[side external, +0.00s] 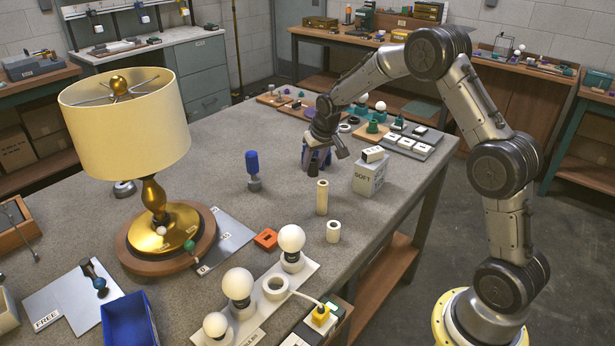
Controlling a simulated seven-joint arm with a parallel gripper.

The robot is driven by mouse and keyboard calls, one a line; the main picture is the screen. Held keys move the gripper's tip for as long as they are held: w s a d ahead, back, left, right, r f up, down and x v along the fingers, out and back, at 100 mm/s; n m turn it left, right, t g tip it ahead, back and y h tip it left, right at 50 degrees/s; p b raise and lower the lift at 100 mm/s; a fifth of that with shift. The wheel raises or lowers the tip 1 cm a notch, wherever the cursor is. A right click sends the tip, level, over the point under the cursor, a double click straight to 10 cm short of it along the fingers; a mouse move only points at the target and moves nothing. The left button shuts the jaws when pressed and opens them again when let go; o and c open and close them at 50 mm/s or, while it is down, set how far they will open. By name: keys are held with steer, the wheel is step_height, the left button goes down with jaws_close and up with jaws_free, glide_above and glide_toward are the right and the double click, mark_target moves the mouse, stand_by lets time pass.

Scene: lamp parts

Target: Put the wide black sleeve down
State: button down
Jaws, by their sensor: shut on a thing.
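My gripper (318,160) points down over the far right part of the grey table (215,130). It is shut on a small dark thing, which I take to be the wide black sleeve (311,166). The fingers and their blue parts hide most of the sleeve. It is low, close to the tabletop; I cannot tell whether it touches the table.
A white box (369,177) stands just right of my gripper. A cream tube (322,197) and a short white sleeve (333,231) stand in front. A blue-handled tool (253,170) stands to the left. The table between lamp (125,115) and gripper is mostly clear.

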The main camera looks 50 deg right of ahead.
steer(key=w+f, duration=0.1)
steer(key=w+d+f, duration=0.1)
steer(key=f, duration=0.1)
steer(key=shift+w+f, duration=0.15)
steer(key=shift+w, duration=0.25)
steer(key=shift+f, duration=1.5)
steer(key=shift+f, duration=0.1)
steer(key=shift+c, duration=2.4)
jaws_free()
